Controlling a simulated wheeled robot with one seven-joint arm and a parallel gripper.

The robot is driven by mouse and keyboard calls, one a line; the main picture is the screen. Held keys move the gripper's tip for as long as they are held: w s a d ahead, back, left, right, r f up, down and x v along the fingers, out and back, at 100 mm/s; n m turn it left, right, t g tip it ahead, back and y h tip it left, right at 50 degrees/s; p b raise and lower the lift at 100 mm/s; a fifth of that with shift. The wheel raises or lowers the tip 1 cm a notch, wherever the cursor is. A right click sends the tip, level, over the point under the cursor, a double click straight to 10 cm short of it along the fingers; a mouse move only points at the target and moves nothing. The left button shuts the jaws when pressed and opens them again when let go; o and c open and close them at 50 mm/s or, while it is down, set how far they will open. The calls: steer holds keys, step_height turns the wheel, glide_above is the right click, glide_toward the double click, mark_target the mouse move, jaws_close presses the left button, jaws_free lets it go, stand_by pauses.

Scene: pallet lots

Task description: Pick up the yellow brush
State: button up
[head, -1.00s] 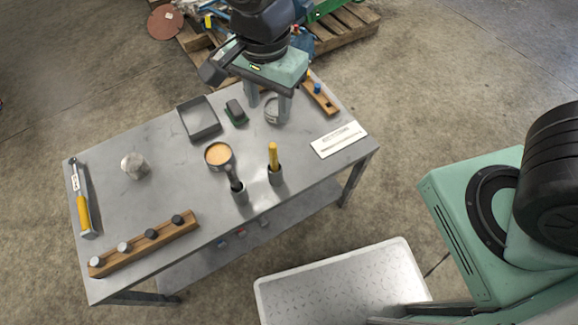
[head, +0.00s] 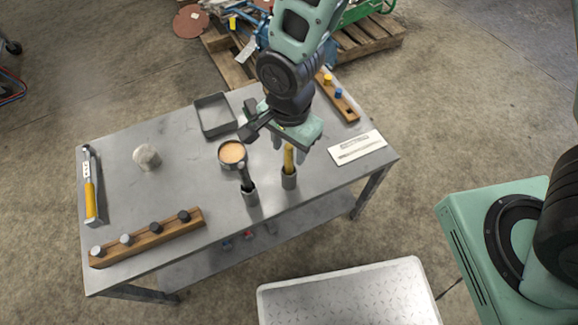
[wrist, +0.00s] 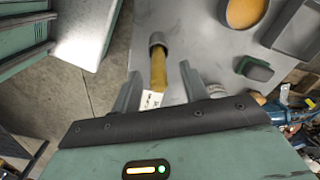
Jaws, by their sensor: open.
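No contact with the fingers is clear.
A white card (head: 357,147) lies to the right. A wooden rack (head: 148,238) with dark and light knobs lies front left.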

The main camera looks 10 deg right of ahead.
mark_target(289, 157)
step_height(289, 157, down, 4)
steer(key=shift+s+r+b, duration=0.1)
steer(key=shift+b, duration=0.25)
jaws_close()
steer(key=shift+r, duration=0.1)
